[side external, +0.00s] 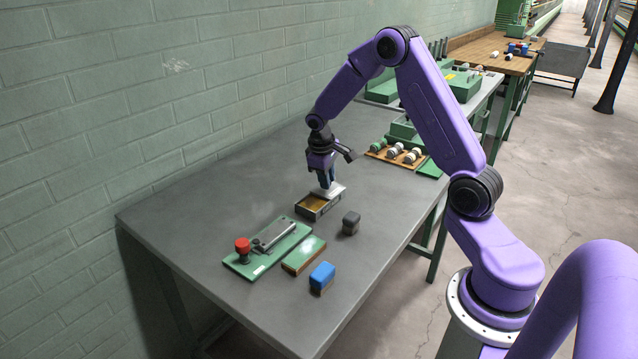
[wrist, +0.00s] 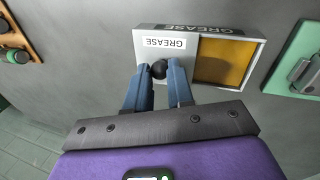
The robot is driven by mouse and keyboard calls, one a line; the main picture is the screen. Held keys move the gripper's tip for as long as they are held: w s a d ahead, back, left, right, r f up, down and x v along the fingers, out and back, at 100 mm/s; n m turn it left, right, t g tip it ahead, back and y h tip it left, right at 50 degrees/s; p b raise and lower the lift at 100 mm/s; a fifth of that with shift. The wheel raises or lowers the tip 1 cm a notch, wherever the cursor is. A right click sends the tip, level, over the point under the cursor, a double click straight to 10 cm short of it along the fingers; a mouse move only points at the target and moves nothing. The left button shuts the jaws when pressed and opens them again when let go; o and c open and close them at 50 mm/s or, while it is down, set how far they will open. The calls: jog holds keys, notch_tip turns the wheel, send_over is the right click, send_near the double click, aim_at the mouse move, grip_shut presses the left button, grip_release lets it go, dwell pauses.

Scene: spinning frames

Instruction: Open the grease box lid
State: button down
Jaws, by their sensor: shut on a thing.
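The grease box (side external: 316,212) stands on the grey table below my gripper (side external: 327,184). In the wrist view the grease box (wrist: 232,86) shows yellow-brown grease (wrist: 222,60) in its uncovered right part. The pale lid (wrist: 150,45), labelled GREASE, lies across the left part; it also shows in the side view (side external: 335,190). My gripper (wrist: 159,72) is shut on the lid's round black knob (wrist: 158,69), one blue finger on each side. The fingers hide some of the lid's near edge.
A green panel with a red button (side external: 243,245), a green block (side external: 304,255), a blue-topped block (side external: 322,276) and a dark block (side external: 351,222) stand nearby. A wooden tray of rollers (side external: 396,154) is behind. The table's left front is clear.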

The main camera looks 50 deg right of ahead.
aim_at(320, 201)
jog(key=shift+d, duration=0.1)
jog(key=c, duration=1)
grip_release()
jog(key=shift+r, duration=0.15)
jog(key=v, duration=1.7)
jog(key=shift+r, duration=0.1)
